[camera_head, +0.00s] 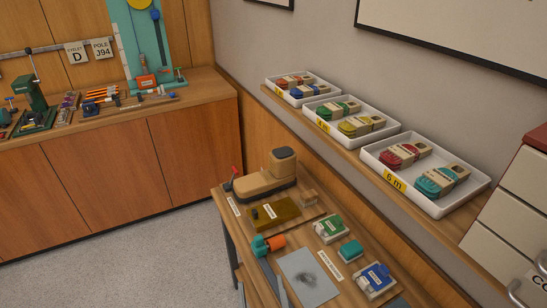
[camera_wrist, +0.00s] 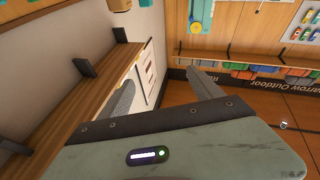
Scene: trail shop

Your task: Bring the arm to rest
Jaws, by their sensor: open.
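My gripper (camera_wrist: 164,82) shows in the wrist view, its two grey fingers reaching up from a dark bar on the pale green body. The fingers stand well apart, with nothing between them. Past them are a wooden shelf (camera_wrist: 65,85) on a pale wall at left and a wood-panelled wall with hung gear at right. I see no contact with anything. My arm and gripper do not show in the head view.
In the head view, a workbench (camera_head: 328,231) holds a tan machine, small boxes and a printed sheet. Three white trays with strap bundles line a wall shelf (camera_head: 425,212). A drawer cabinet (camera_head: 510,209) stands at right, a tool counter (camera_head: 195,89) at left. Grey floor (camera_head: 130,265) lies open between.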

